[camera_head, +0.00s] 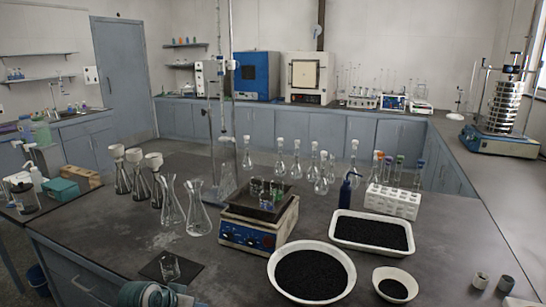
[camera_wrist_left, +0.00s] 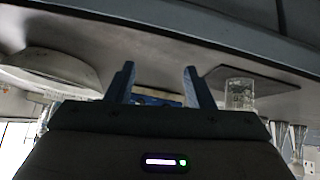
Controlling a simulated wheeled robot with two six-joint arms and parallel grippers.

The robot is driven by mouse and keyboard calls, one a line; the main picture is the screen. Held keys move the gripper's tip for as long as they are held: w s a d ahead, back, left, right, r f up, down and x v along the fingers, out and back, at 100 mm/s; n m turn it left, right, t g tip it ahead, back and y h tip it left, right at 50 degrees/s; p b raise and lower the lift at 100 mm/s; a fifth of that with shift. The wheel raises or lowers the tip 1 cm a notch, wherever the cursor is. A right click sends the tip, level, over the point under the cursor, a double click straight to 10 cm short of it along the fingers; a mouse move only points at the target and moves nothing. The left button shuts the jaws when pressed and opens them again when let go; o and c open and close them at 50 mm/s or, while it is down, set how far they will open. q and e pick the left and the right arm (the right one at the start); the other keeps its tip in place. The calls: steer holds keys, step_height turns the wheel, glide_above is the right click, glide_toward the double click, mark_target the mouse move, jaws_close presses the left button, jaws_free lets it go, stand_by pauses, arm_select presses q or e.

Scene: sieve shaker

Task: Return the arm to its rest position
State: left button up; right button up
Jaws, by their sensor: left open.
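My left gripper (camera_wrist_left: 160,84) shows in the left wrist view with its two fingers apart and nothing between them. That view is upside down, with the bench's near edge at the top. In the head view, part of my left arm (camera_head: 148,294) shows at the bottom edge, over the front of the bench, just below a glass beaker (camera_head: 170,267) on a dark mat (camera_head: 151,268). The beaker also shows in the wrist view (camera_wrist_left: 239,94), apart from the fingers. My right arm and gripper are not in view.
A hotplate-like device (camera_head: 258,236) carries small glassware mid-bench. Conical flasks (camera_head: 198,215) stand left of it. A white bowl (camera_head: 276,272) of black grains, a white tray (camera_head: 337,236) and a small bowl (camera_head: 380,273) lie right. A sieve stack (camera_head: 502,107) stands on the right counter.

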arm_select(q)
steer(key=s+a+f+n+g+y, duration=0.1)
steer(key=s+a+f, duration=0.15)
steer(key=s, duration=0.95)
steer(key=s+a+f+g+y, duration=0.15)
steer(key=s+f, duration=0.25)
steer(key=s, duration=0.8)
steer(key=s+a+f+n+g+y, duration=0.1)
steer(key=s+a+f+y, duration=0.15)
steer(key=s, duration=0.95)
step_height(320, 180, down, 31)
steer(key=a+g, duration=0.1)
steer(key=a, duration=0.1)
steer(key=s+a+f+g, duration=0.1)
steer(key=s+f, duration=1.6)
steer(key=f, duration=0.1)
steer(key=shift+s+n+h, duration=0.3)
steer(key=shift+s+h, duration=0.1)
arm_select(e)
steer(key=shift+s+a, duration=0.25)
arm_select(q)
steer(key=shift+f+g, duration=0.1)
steer(key=shift+g, duration=0.15)
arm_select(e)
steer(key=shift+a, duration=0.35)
